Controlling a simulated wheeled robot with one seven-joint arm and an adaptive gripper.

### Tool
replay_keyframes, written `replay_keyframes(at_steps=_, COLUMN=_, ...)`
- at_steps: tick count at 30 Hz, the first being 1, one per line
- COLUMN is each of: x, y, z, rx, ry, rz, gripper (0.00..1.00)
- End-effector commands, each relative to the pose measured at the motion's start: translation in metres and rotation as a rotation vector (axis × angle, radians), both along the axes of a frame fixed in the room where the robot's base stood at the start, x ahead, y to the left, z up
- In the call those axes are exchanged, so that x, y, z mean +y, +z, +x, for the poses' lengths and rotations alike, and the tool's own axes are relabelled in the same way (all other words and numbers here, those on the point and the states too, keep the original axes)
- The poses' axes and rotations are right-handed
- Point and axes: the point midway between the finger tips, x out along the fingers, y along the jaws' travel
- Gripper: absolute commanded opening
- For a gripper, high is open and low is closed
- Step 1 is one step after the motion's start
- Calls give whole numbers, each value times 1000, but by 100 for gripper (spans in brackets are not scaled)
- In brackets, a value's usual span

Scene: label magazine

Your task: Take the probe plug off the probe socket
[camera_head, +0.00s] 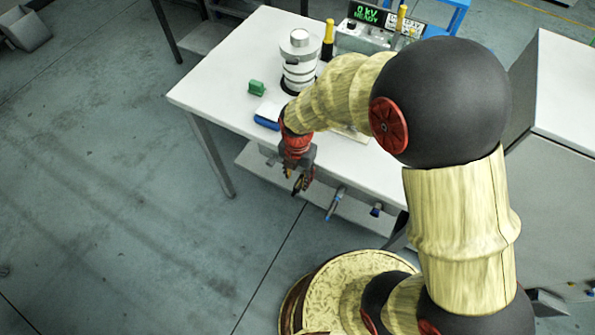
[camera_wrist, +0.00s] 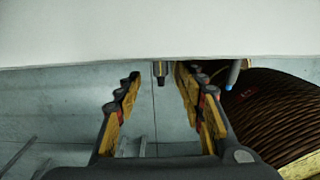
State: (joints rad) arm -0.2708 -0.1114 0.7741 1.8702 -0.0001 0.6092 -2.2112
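My gripper (camera_head: 298,182) is in front of the white table's near edge, pointing down, with its jaws open and empty. In the wrist view its two yellow-and-black fingers (camera_wrist: 155,90) stand wide apart. A short dark plug-like piece with a yellowish band (camera_wrist: 160,72) hangs below the table edge, seen between the fingers and apart from them. I cannot tell for sure whether it is the probe plug; no socket is clearly visible at it. A grey rod with a blue tip (camera_wrist: 232,75) hangs to its right; it also shows in the head view (camera_head: 335,203).
The white table (camera_head: 225,88) carries a ribbed white cylinder (camera_head: 299,65), a green block (camera_head: 256,88), a blue item (camera_head: 267,123) and an instrument reading "0 kV READY" (camera_head: 367,13). A dark blue piece (camera_head: 376,210) hangs at the front edge.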

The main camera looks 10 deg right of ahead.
Motion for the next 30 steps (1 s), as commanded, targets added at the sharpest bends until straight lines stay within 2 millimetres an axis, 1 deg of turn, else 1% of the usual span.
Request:
replay_keyframes(at_steps=1, x=0, y=-11, z=-1, rx=3, ry=-1, rz=0, gripper=39)
replay_keyframes(at_steps=3, x=0, y=-22, z=0, rx=1, ry=-1, rz=0, gripper=39)
replay_keyframes(at_steps=6, x=0, y=-34, z=0, rx=1, ry=-2, rz=0, gripper=39)
replay_keyframes(at_steps=10, x=0, y=-44, z=0, rx=0, ry=-2, rz=0, gripper=39)
replay_keyframes(at_steps=14, x=0, y=-48, z=0, rx=0, ry=-3, rz=0, gripper=39)
replay_keyframes(at_steps=21, x=0, y=-48, z=0, rx=0, ry=-3, rz=0, gripper=39)
replay_keyframes(at_steps=30, x=0, y=-48, z=0, rx=0, ry=-3, rz=0, gripper=23)
